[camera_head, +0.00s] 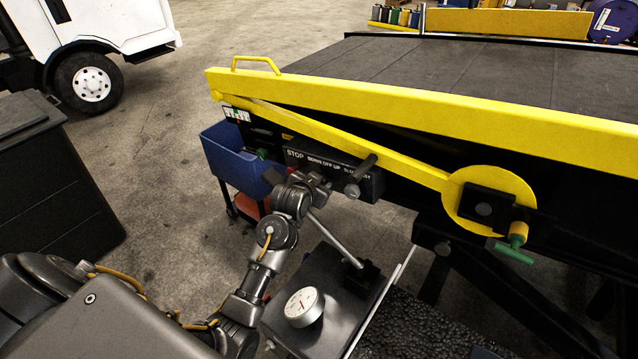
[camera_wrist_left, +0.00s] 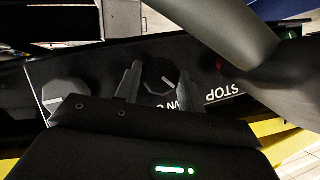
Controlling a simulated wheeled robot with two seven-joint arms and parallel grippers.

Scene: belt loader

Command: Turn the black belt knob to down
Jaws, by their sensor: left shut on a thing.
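The black belt knob (camera_wrist_left: 160,76) shows in the left wrist view on the dark control panel, with a thin pale mark on its face. The mark slants toward the lower right of that view; its exact setting is hard to read. My left gripper (camera_wrist_left: 159,88) has one finger on each side of the knob and is shut on it. In the head view my left gripper (camera_head: 318,181) is at the panel (camera_head: 372,187), below the white "DOWN OFF UP" lettering, and hides the knob. My right gripper is not in view.
A grey knob (camera_wrist_left: 64,92) sits beside the black one, and a red part (camera_wrist_left: 218,64) lies toward the STOP label. A blue bin (camera_head: 235,160) hangs left of the panel. The yellow belt frame (camera_head: 400,100) runs above. A dial gauge (camera_head: 304,307) stands on a box below.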

